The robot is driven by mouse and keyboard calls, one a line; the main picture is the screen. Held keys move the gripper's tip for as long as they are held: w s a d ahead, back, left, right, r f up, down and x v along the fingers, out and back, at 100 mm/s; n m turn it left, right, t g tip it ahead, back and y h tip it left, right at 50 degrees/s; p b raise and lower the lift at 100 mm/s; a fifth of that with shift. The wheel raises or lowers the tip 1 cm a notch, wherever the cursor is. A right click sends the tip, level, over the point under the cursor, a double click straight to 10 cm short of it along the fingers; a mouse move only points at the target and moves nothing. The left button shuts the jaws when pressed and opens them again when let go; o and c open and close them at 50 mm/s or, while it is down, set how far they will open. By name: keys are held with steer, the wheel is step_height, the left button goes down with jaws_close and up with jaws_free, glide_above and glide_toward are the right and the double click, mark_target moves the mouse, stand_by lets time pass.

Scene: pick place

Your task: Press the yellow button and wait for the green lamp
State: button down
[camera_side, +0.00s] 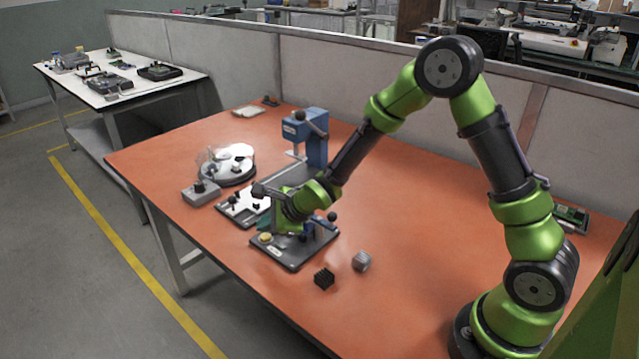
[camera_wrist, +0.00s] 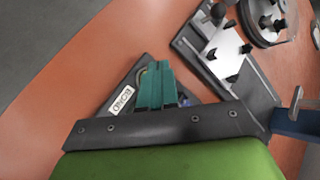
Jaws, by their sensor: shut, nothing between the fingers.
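The yellow button (camera_side: 265,238) sits on a dark base plate (camera_side: 290,260) near the table's left front edge. In the wrist view the plate shows its white label (camera_wrist: 121,100), and a pale yellowish edge of the button (camera_wrist: 143,74) shows beside my fingertips. My gripper (camera_wrist: 155,66) is shut and empty, its teal fingers side by side over the plate. In the side view my gripper (camera_side: 276,230) is low, right at the button. I cannot tell whether they touch. I see no lit green lamp; my wrist and fingers hide part of the plate.
A black ribbed cube (camera_side: 324,278) and a grey block (camera_side: 361,261) lie right of the plate. Behind stand a blue press (camera_side: 306,140), a round white-topped device (camera_side: 230,165) and a small grey box (camera_side: 200,193). The table's right middle is clear.

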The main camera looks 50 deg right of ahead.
mark_target(268, 238)
steer(key=shift+f, duration=0.3)
steer(key=shift+f, duration=0.45)
stand_by(0.5)
steer(key=shift+r, duration=0.85)
steer(key=shift+r, duration=0.15)
steer(key=shift+r, duration=2.4)
